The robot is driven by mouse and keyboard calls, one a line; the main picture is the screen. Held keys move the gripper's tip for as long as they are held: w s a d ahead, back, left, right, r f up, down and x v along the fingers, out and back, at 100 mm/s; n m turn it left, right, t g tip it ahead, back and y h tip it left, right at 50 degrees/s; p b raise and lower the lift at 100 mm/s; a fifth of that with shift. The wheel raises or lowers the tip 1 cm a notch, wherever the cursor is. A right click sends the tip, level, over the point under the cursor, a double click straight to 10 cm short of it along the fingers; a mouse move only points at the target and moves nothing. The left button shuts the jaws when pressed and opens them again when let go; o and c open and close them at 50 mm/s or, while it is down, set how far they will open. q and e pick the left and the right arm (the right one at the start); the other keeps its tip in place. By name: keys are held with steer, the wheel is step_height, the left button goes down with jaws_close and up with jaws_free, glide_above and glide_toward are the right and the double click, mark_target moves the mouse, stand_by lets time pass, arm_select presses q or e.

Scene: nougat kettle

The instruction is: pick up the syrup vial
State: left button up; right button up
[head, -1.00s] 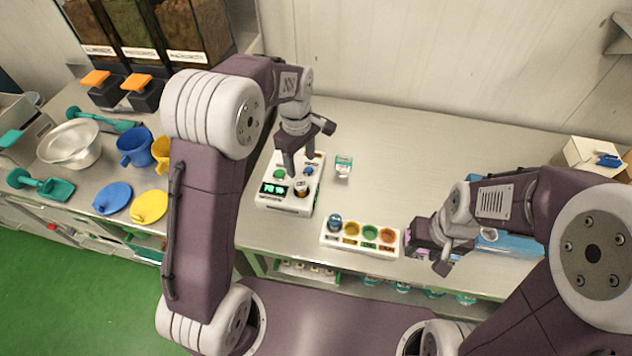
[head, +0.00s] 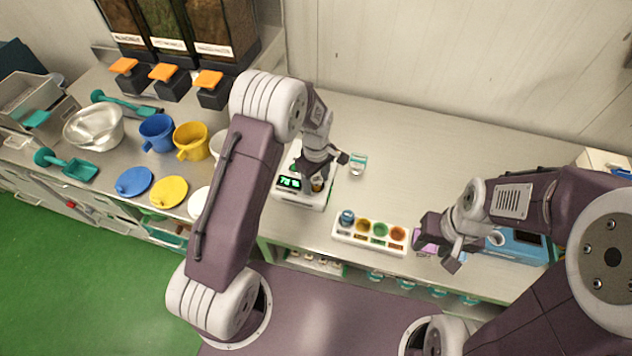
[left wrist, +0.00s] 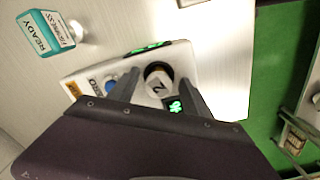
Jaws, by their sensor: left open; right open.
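A small round vial (head: 317,184), which I take for the syrup vial, stands on a white device (head: 299,198) with a green-lit display. In the left wrist view the vial (left wrist: 158,74) shows a pale top marked "2" and a dark rim. My left gripper (head: 315,178) is over the device. In the left wrist view its open fingers (left wrist: 157,88) reach down on either side of the vial; I cannot tell if they touch it. Its lower body is hidden. My right gripper (head: 441,250) is open and empty, right of the white rack.
A small glass jar with a teal label (head: 358,163) stands right of the device. A white rack (head: 369,243) with several coloured wells is in front. A blue device (head: 518,247) is near my right gripper. Cups, lids and scoops lie at left.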

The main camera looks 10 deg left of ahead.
arm_select(q)
steer(key=shift+w+d+f, duration=0.1)
steer(key=shift+d, duration=0.05)
jaws_close()
